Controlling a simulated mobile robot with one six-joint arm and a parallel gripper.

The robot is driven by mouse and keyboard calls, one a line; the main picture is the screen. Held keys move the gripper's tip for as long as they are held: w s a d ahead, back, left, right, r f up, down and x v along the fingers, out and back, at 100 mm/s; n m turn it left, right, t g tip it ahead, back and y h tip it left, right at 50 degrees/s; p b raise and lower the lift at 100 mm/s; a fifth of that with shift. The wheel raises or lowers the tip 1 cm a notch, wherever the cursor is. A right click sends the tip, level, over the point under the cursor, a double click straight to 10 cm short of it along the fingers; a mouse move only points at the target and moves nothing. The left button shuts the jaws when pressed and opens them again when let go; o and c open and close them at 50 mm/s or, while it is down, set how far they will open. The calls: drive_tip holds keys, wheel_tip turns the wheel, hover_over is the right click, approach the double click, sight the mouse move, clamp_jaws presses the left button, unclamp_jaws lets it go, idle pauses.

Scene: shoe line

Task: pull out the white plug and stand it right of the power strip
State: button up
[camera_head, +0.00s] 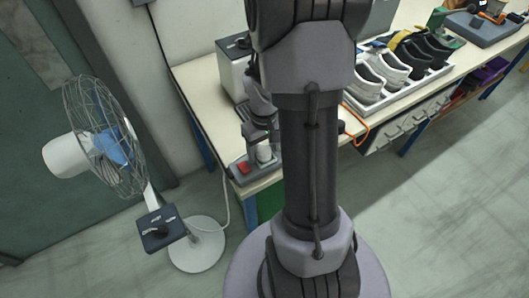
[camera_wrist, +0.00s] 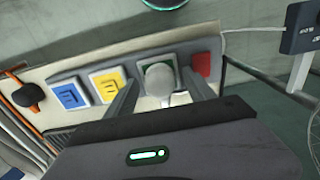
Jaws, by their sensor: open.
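The power strip (camera_wrist: 75,78) is grey, with blue, yellow, green and red squares in a row; it also shows in the head view (camera_head: 254,173) at the near left corner of the bench. The white plug (camera_wrist: 165,78) sits at the green square, between the yellow and red ones. It shows as a small pale shape in the head view (camera_head: 264,153). My gripper (camera_wrist: 160,77) is open, with one finger on each side of the plug. In the head view my gripper (camera_head: 261,139) is just above the strip. Contact with the plug cannot be told.
The bench (camera_head: 202,85) has a white box (camera_head: 234,68) behind the gripper and a shoe tray (camera_head: 400,92) to the right. An orange cable (camera_head: 356,131) lies on it. A fan (camera_head: 105,140) and a control box (camera_head: 160,228) stand left, off the bench.

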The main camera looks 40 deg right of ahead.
sight(264, 148)
idle(0.4)
clamp_jaws()
drive_tip(key=shift+r, duration=0.1)
drive_tip(key=shift+r+p, duration=2.5)
drive_tip(key=shift+r, duration=0.45)
